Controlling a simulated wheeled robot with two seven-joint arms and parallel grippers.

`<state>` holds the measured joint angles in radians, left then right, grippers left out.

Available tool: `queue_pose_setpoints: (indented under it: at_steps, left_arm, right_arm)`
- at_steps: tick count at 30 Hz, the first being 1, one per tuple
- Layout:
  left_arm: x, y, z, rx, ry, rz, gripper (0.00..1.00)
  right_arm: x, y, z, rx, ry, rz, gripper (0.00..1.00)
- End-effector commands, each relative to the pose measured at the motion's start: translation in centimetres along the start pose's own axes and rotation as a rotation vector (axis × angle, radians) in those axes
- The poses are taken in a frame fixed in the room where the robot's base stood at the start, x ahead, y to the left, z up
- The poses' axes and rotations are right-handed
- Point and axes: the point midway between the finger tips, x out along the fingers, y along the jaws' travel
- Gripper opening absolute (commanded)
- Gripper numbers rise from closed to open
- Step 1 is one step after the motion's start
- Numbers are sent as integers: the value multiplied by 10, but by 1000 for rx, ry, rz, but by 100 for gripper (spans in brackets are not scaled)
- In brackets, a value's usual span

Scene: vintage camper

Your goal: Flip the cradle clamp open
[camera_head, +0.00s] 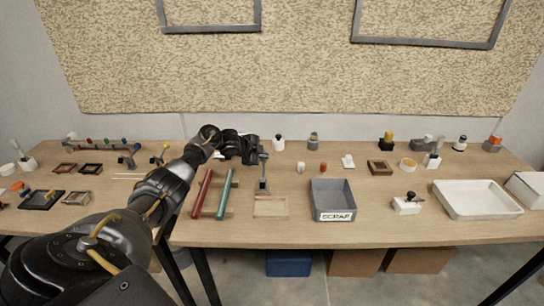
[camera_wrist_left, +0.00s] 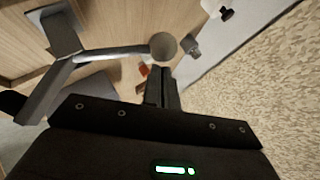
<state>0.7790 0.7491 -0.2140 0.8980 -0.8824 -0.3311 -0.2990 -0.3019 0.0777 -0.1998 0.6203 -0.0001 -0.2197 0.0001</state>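A grey metal fixture (camera_head: 263,174), which looks like the cradle clamp, stands upright on the bench left of the grey bin. In the left wrist view its lever (camera_wrist_left: 110,52) is a thin metal arm ending in a round grey knob (camera_wrist_left: 163,46). My left gripper (camera_head: 254,150) is just behind and left of the fixture's top in the head view. In the left wrist view its fingers (camera_wrist_left: 163,75) are together, with nothing seen between them. The knob is just beyond the fingertips; whether they touch is unclear. My right gripper is not in view.
Red (camera_head: 202,193) and teal (camera_head: 225,193) bars lie on wooden rails left of the fixture. A wooden tray (camera_head: 270,207) lies in front of it, and a grey scrap bin (camera_head: 333,198) to its right. Small items line the bench's back. The front strip is clear.

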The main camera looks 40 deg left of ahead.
Motion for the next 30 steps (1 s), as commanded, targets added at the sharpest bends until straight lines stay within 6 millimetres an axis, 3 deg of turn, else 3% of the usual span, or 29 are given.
queue_pose_setpoints:
  at_steps: [1, 6, 30]
  left_arm:
    - [-1, 4, 13, -3, -13, -2, 0]
    - [0, 6, 27, -9, -19, -10, 0]
    - [6, 6, 28, -8, -12, -12, 0]
  right_arm:
    - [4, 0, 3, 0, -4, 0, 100]
    - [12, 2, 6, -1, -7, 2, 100]
    - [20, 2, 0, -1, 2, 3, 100]
